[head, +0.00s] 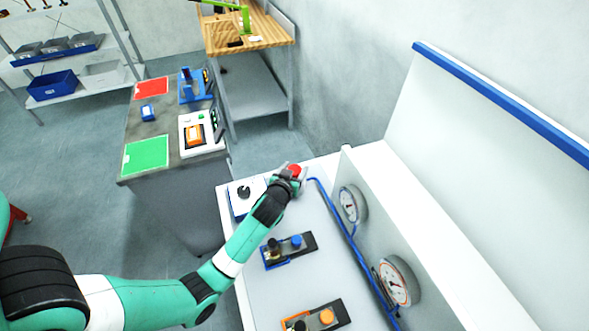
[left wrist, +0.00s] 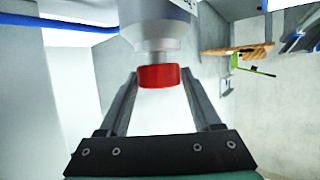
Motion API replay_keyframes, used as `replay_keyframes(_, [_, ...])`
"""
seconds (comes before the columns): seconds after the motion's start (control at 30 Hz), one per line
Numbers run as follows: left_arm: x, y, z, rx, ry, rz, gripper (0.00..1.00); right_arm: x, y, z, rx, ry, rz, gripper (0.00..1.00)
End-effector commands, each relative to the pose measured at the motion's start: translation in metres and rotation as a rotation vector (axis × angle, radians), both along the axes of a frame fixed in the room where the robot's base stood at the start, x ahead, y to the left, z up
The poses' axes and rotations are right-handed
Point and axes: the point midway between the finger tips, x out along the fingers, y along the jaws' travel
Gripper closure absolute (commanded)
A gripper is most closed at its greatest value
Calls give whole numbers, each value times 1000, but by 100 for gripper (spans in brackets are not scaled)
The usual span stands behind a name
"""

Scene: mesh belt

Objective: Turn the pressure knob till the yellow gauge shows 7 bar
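A red knob (head: 295,170) sits at the far end of the white bench, at the tip of my left arm. In the left wrist view the red knob (left wrist: 158,76) is on the end of a grey cylindrical body (left wrist: 158,28). My left gripper (left wrist: 159,80) has its two fingers apart, one on each side of the knob, with only narrow gaps; firm contact is not visible. Two round white-faced gauges stand along the panel, a far one (head: 352,204) and a near one (head: 395,282). Neither looks clearly yellow, and their readings are too small to tell. My right gripper is out of view.
A blue hose (head: 345,232) runs along the white bench (head: 265,292) past the gauges. A white box with a black knob (head: 244,191), a blue-button unit (head: 296,241) and an orange-button unit (head: 326,316) are on the bench. The panel wall (head: 440,240) bounds the right side.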

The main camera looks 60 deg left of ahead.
Motion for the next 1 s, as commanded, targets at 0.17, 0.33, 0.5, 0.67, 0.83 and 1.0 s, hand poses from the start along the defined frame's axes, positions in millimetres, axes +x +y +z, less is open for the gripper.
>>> replay_keyframes(0.17, [0,0,0,0,0,0,69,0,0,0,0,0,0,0])
replay_keyframes(0.33, [0,0,0,0,0,0,99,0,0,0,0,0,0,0])
replay_keyframes(0.5, [0,0,1,1,1,-6,100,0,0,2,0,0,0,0])
replay_keyframes(0.67, [-1,0,3,-1,2,-41,100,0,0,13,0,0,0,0])
replay_keyframes(0.83, [-2,1,6,-4,1,-123,100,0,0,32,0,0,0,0])
replay_keyframes(1.0, [-2,2,4,-4,-1,-232,100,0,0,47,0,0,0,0])
